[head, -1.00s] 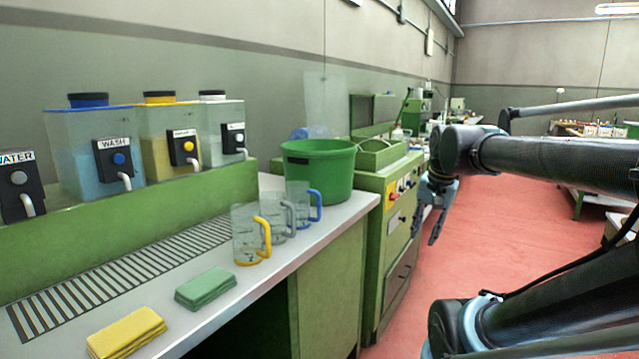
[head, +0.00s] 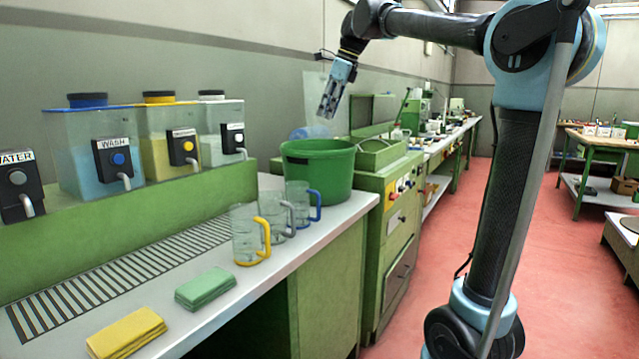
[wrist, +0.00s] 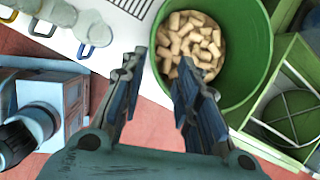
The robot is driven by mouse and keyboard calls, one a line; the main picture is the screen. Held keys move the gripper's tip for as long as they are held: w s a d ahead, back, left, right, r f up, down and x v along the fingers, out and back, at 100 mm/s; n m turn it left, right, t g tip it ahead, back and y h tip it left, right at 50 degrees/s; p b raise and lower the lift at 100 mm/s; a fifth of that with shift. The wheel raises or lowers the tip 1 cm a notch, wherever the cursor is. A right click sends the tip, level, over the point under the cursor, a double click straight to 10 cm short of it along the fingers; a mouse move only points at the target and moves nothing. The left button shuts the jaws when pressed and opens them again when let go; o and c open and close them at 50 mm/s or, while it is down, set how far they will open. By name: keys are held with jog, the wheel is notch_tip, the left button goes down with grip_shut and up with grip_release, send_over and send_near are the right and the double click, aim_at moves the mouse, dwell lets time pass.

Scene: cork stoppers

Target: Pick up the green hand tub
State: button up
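The green tub (head: 318,175) stands on the far right end of the grey counter, behind the glass mugs. In the wrist view the tub (wrist: 262,60) holds many cork stoppers (wrist: 190,42). My gripper (head: 328,106) is above the tub in the head view, pointing down, apart from it. In the wrist view the fingers of my gripper (wrist: 156,85) are spread apart with nothing between them, and their tips show over the tub's near rim and the counter edge.
Measuring mugs with yellow (head: 250,235), grey and blue handles stand left of the tub. A green (head: 205,288) and a yellow cloth stack (head: 127,333) lie nearer. Dispenser tanks (head: 90,150) line the back. A green machine (head: 395,200) adjoins on the right.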

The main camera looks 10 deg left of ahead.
jog(key=shift+m, duration=0.3)
jog(key=x, duration=0.4)
jog(key=a+x, duration=0.1)
jog(key=x, duration=0.7)
jog(key=shift+a+r, duration=0.3)
send_over(305, 174)
jog(key=shift+f, duration=2.4)
grip_shut()
